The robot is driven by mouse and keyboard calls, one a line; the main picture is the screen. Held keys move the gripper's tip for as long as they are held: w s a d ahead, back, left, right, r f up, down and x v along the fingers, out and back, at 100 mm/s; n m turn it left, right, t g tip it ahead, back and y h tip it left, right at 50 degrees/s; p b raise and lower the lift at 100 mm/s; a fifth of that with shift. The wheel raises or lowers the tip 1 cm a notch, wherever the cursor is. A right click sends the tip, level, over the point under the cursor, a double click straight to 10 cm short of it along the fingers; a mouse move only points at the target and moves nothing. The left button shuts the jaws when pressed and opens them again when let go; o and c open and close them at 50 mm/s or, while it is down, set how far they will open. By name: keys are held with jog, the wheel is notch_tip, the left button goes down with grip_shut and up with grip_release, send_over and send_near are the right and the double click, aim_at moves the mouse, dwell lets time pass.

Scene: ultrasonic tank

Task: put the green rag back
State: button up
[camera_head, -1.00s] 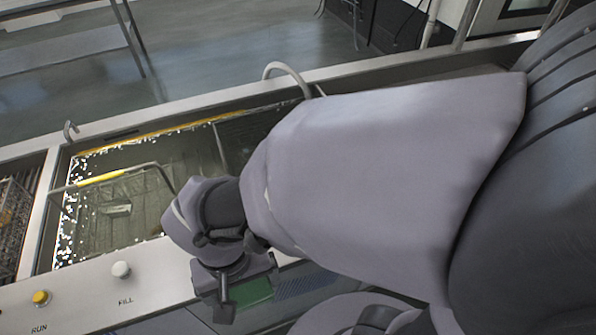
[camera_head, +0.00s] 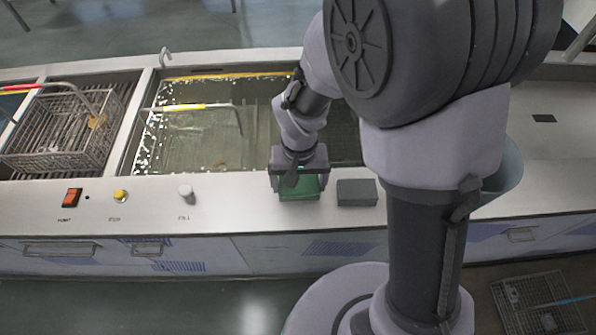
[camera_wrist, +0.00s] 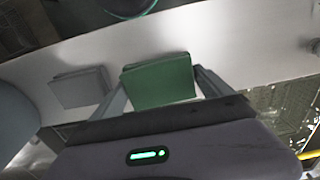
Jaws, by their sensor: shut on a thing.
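The green rag (camera_head: 300,190) is a folded block between the fingers of my gripper (camera_head: 299,178), at the front strip of the tank counter. The wrist view shows the green rag (camera_wrist: 160,82) gripped at its two sides by my gripper (camera_wrist: 162,90). I cannot tell whether the rag touches the counter or hangs just above it. A similar grey folded block (camera_head: 357,192) lies on the counter just right of it; it also shows left of the rag in the wrist view (camera_wrist: 80,90).
The liquid-filled tank (camera_head: 143,150) lies behind the strip. A wire basket (camera_head: 55,140) stands at far left. An orange switch (camera_head: 72,197), a yellow knob (camera_head: 120,196) and a white knob (camera_head: 186,191) sit left of the rag. The counter at right is largely clear.

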aim_at(299, 191)
notch_tip(299, 191, down, 3)
jog(key=shift+f+b, duration=0.2)
jog(key=shift+b, duration=0.4)
jog(key=shift+s+r, duration=0.1)
jog(key=shift+r, duration=0.1)
jog(key=shift+f, duration=0.15)
jog(key=o, duration=1.1)
jog(key=shift+c, duration=0.2)
